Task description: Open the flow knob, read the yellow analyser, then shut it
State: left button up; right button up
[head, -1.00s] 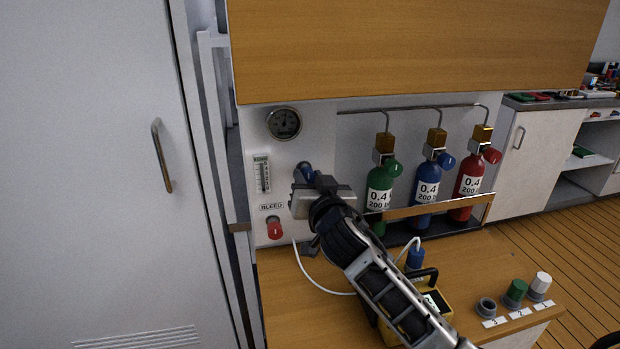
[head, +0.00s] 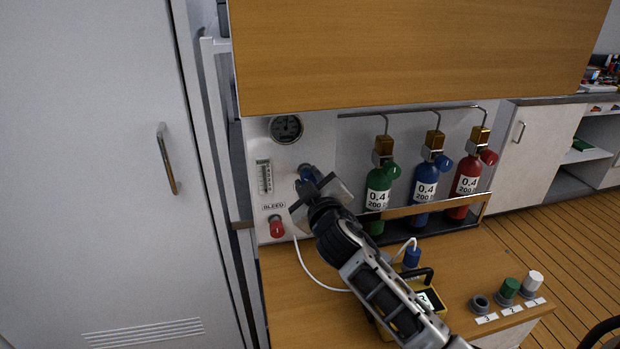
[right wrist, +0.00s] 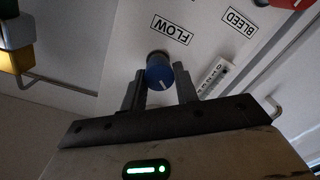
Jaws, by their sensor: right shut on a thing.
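The blue flow knob (right wrist: 159,72) sits on the white panel beside the FLOW label, with a light pointer mark on its face. My right gripper (right wrist: 160,88) is shut on it, one finger on each side. In the head view the right gripper (head: 314,188) hides most of the knob. The yellow analyser (head: 428,300) stands on the wooden bench, partly behind my right arm; its screen is too small to read. A white tube runs from the panel towards it. My left gripper is not in view.
A red bleed knob (head: 277,227), a flow gauge tube (head: 264,177) and a dial (head: 285,128) are on the panel. Green (head: 378,192), blue (head: 425,185) and red (head: 466,180) cylinders stand behind a rail. Caps sit at the bench's right end.

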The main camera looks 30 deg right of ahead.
jog(key=n, duration=0.5)
dwell(0.5)
jog(key=o, duration=1)
jog(key=shift+a, duration=0.1)
jog(key=b+v, duration=0.2)
jog(key=v, duration=1.4)
jog(key=shift+w+a+r+b, duration=0.1)
jog(key=shift+b, duration=0.2)
